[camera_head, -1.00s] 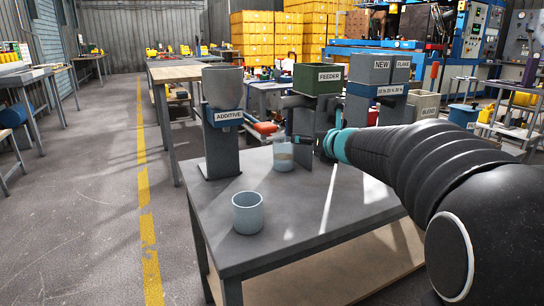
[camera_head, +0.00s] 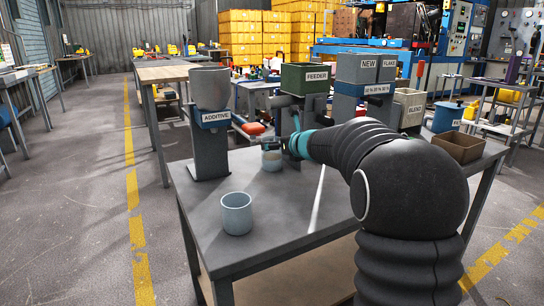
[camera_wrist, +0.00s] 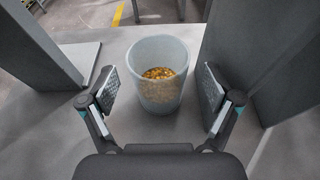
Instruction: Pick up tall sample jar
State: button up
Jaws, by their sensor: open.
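The tall sample jar (camera_wrist: 160,72) is a translucent, pale jar with yellow-brown granules in its bottom. In the wrist view it stands upright on the grey table between the two open fingers of my gripper (camera_wrist: 159,92), with gaps on both sides. In the head view the jar (camera_head: 271,160) stands between the additive hopper and the feeder stand. My gripper (camera_head: 286,148) is at its right side there, partly hidden by my wrist.
A second, empty pale jar (camera_head: 237,214) stands at the table's front left. The additive hopper (camera_head: 210,130) and feeder (camera_head: 304,78) flank the jar closely. A brown open box (camera_head: 458,147) sits at the table's right.

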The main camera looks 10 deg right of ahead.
jog(key=x, duration=0.4)
jog(key=shift+a+f, duration=0.1)
jog(key=shift+a, duration=0.05)
jog(key=c, duration=1.1)
